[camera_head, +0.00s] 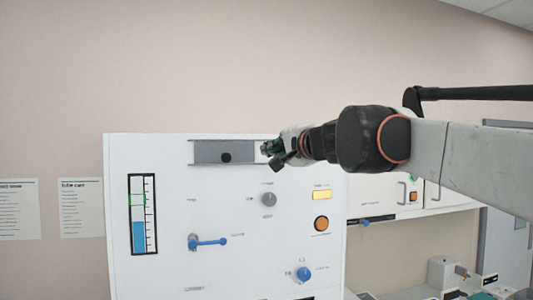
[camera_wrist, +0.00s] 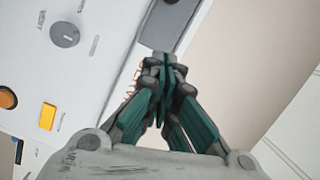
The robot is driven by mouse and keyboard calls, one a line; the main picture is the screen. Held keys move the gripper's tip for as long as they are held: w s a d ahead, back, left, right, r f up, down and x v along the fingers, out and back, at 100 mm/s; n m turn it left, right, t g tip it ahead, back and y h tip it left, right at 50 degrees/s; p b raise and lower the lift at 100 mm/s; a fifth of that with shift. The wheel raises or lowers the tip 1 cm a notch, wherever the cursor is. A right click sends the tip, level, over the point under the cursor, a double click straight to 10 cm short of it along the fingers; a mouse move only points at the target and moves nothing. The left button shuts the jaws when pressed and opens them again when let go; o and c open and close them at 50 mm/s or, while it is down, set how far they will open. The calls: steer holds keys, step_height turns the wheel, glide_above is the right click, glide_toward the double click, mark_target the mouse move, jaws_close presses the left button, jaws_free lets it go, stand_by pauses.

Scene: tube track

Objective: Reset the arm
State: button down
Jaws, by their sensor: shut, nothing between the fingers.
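My arm reaches in from the right in the head view. My gripper (camera_head: 270,150) is at the right end of a grey slotted track (camera_head: 206,152) at the top of a white panel (camera_head: 160,275). In the wrist view my gripper (camera_wrist: 166,62) has its teal fingers shut together, with nothing between them. The grey track end (camera_wrist: 165,25) shows just beyond the fingertips there. I cannot tell whether the fingertips touch it. A dark round ball or knob (camera_head: 226,157) sits in the track, left of the gripper.
The panel bears a blue-filled gauge (camera_head: 139,237), a blue lever (camera_head: 208,241), a grey knob (camera_head: 268,199), a yellow light (camera_head: 321,195), an orange button (camera_head: 321,223) and a blue knob (camera_head: 303,273). Cabinets and a counter stand at the right. The wall above is clear.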

steer(key=s+d+f+n+g+h+b, duration=0.2)
steer(key=s+d+f+b, duration=0.4)
steer(key=f, duration=2)
steer(key=s+d+f+n+g+h+b, duration=0.3)
steer(key=s+d+f+b, duration=0.3)
steer(key=s+f+b, duration=0.9)
steer(key=s+d+f+n+g+h+b, duration=0.2)
steer(key=s+d+f+b, duration=0.4)
steer(key=f, duration=3.1)
steer(key=s+n+h+b, duration=0.1)
steer(key=s+n+b, duration=0.1)
steer(key=s+b, duration=0.3)
steer(key=shift+s+d+g+h, duration=0.3)
steer(key=shift+s+d+g, duration=0.1)
steer(key=shift+s, duration=1.05)
